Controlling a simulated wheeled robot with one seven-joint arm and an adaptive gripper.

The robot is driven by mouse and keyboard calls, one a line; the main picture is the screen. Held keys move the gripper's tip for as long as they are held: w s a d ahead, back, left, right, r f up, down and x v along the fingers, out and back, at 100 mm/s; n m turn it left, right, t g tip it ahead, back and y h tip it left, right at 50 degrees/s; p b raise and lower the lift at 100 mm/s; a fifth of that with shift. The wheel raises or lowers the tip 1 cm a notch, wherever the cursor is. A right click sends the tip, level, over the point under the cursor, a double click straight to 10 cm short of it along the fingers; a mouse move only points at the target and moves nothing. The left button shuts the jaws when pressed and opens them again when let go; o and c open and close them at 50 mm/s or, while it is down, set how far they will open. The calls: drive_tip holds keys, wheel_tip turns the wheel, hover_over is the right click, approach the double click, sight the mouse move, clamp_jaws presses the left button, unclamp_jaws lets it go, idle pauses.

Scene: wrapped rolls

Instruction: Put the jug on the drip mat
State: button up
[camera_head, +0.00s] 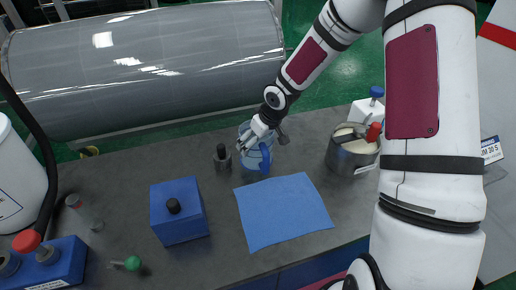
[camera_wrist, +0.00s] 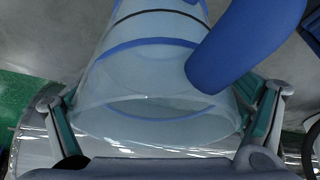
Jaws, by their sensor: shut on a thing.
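The jug (camera_head: 256,158) is clear and bluish with a blue handle. It stands upright, or nearly so, at the back of the dark table, just behind the blue drip mat (camera_head: 284,211). My gripper (camera_head: 256,136) is at the jug's upper part and shut on it. In the wrist view the jug (camera_wrist: 150,75) fills the space between my two fingers (camera_wrist: 163,115), with its blue handle (camera_wrist: 235,45) at the upper right. The mat is flat and bare. I cannot tell whether the jug's base touches the table.
A black weight-like object (camera_head: 222,160) stands close left of the jug. A blue box (camera_head: 180,213) with a black knob is left of the mat. A steel pot (camera_head: 352,152) stands to the right. A large grey wrapped roll (camera_head: 150,70) lies behind the table.

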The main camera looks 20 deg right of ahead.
drive_tip(key=shift+f, duration=1.75)
drive_tip(key=shift+f, duration=0.1)
drive_tip(key=o, duration=1.1)
drive_tip(key=p+v, duration=0.1)
drive_tip(key=v, duration=1.1)
drive_tip(key=shift+r+p, duration=0.25)
drive_tip(key=shift+p, duration=0.05)
drive_tip(key=s+r+m+h, duration=0.2)
drive_tip(key=s+r+h, duration=0.2)
drive_tip(key=s+r, duration=1.15)
drive_tip(key=s+a+r, duration=0.1)
drive_tip(key=s+r, duration=0.1)
drive_tip(key=s, duration=0.2)
drive_tip(key=s+r+m+t+y, duration=0.1)
drive_tip(key=s+r, duration=0.2)
drive_tip(key=s, duration=0.1)
drive_tip(key=s+a+r+m+y, duration=0.1)
drive_tip(key=s+r, duration=0.2)
drive_tip(key=s, duration=0.2)
drive_tip(key=shift+s+a, duration=0.1)
drive_tip(key=shift+a, duration=0.2)
